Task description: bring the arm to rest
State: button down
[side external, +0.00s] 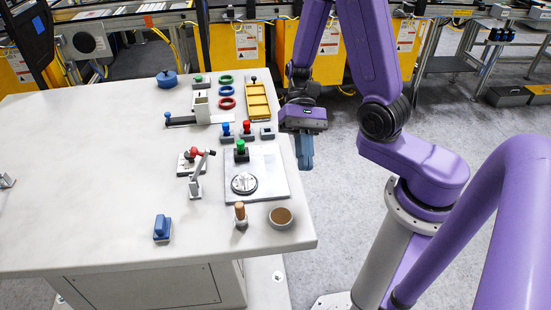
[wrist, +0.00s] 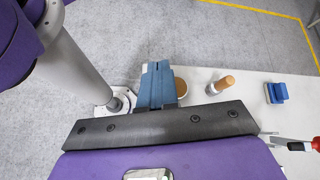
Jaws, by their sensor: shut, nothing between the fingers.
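My gripper (side external: 306,152) hangs just off the right edge of the white table (side external: 100,200) in the side external view, fingers pointing down over the grey floor. Its blue fingers lie together, with nothing visible between them. In the wrist view the closed fingers (wrist: 157,84) cover part of a round brown-topped piece (wrist: 181,84) on the table. My purple arm reaches from the right side and bends down to the gripper. The gripper appears apart from every object on the table.
Near the table's right edge are a yellow tray (side external: 258,100), a grey plate (side external: 268,180) with a round metal disc (side external: 244,183), several coloured knobs and rings, a wooden-handled peg (side external: 240,215) and a blue block (side external: 162,228). The table's left half is mostly clear.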

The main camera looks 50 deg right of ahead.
jog(key=s+d+r+n+t+h, duration=0.1)
jog(key=s+r+n+t+h, duration=0.1)
jog(key=n, duration=0.7)
jog(key=s+d+r+n+t+h, duration=0.1)
jog(key=s+r+n+t+h, duration=0.2)
jog(key=n, duration=0.6)
jog(key=s+t+h, duration=0.2)
jog(key=s+h, duration=0.1)
jog(key=shift+d+r+n, duration=0.15)
jog(key=shift+d+n, duration=0.2)
jog(key=shift+n, duration=0.05)
